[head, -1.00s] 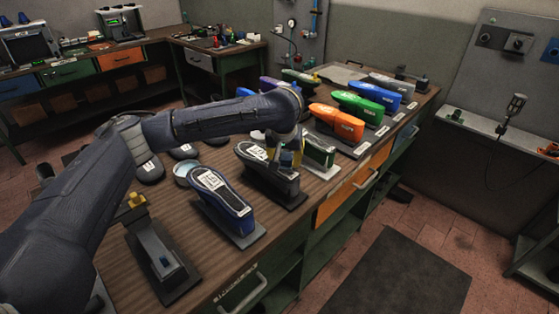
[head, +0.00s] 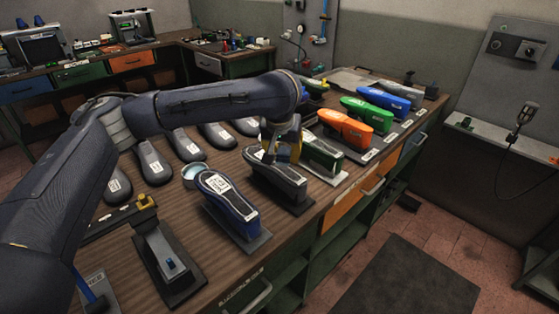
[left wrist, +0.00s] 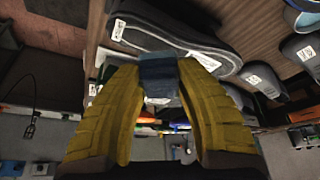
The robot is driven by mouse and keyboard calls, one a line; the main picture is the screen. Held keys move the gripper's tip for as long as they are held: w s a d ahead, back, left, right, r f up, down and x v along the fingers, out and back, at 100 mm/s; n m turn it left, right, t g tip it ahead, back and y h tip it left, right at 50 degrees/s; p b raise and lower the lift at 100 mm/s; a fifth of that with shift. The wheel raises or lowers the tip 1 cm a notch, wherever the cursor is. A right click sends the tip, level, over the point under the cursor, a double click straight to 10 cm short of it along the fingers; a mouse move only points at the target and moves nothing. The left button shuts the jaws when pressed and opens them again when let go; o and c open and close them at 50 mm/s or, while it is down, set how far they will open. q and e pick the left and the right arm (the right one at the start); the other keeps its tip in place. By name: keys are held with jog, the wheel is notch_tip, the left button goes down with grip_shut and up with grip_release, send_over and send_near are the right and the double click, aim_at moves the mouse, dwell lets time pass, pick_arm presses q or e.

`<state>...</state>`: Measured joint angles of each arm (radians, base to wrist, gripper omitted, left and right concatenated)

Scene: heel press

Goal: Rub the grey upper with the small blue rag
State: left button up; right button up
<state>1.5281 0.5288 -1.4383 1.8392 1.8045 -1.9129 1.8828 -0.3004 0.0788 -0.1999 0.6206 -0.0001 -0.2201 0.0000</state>
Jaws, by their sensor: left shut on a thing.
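My left gripper (head: 290,152) is at the far right side of the grey upper (head: 278,178), at about its top edge. Its yellow fingers (left wrist: 158,78) are shut on the small blue rag (left wrist: 158,72), which is pinched between the tips. The grey upper, dark with a white label, stands on a dark base near the bench's front edge. In the left wrist view its long side (left wrist: 190,30) lies just beyond the rag. I cannot tell whether the rag touches it. The rag is too small to make out in the head view. My right gripper is not in view.
A blue upper (head: 228,203) stands to the left and a green one (head: 324,155) close to the right. Orange (head: 345,126), bright green and blue uppers follow. A round tin (head: 195,175) and several dark soles (head: 150,160) lie behind. A fixture (head: 165,252) stands at the front left.

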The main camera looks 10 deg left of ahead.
pick_arm(q)
jog(key=shift+r, duration=1.15)
